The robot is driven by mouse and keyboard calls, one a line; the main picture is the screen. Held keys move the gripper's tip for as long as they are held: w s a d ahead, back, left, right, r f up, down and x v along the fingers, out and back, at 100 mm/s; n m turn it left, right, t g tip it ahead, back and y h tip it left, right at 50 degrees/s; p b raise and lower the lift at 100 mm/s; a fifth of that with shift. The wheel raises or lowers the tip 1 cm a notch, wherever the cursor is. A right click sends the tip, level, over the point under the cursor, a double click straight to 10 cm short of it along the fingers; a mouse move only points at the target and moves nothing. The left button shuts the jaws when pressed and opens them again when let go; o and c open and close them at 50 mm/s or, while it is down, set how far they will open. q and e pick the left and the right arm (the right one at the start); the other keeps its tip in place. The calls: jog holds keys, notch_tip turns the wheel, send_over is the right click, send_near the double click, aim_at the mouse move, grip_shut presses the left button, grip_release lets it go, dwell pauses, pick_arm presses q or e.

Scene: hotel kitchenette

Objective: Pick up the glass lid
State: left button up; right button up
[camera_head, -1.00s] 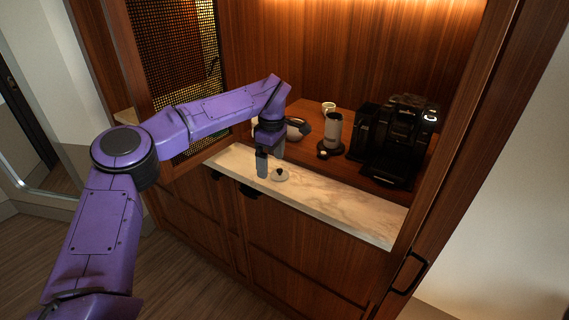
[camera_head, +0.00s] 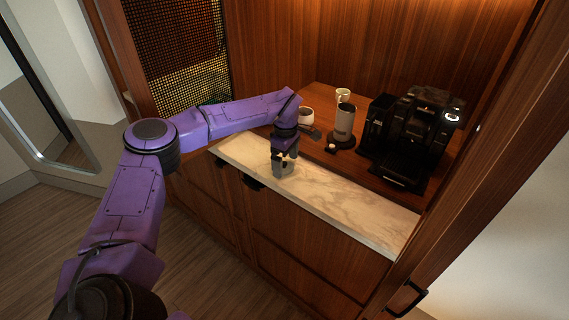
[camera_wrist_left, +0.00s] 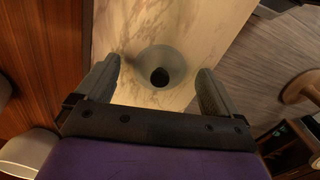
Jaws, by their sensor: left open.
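The glass lid (camera_wrist_left: 160,59), a round translucent disc with a dark knob, lies on the marble counter between the fingers of my left gripper (camera_wrist_left: 159,88) in the left wrist view. The fingers are apart, one on each side of the lid, and do not visibly touch the knob. In the head view my left gripper (camera_head: 284,169) points down over the marble counter (camera_head: 340,193), and it largely hides the lid there. My right gripper is not in view.
A black coffee machine (camera_head: 408,138) stands at the right on the wooden shelf. A grey canister (camera_head: 344,122), a cream mug (camera_head: 343,95) and a pot (camera_head: 306,115) stand behind my gripper. The marble to the right is clear.

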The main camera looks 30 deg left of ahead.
pick_arm(q)
jog(key=shift+f, duration=0.4)
jog(key=c, duration=1.1)
jog(key=shift+r, duration=0.1)
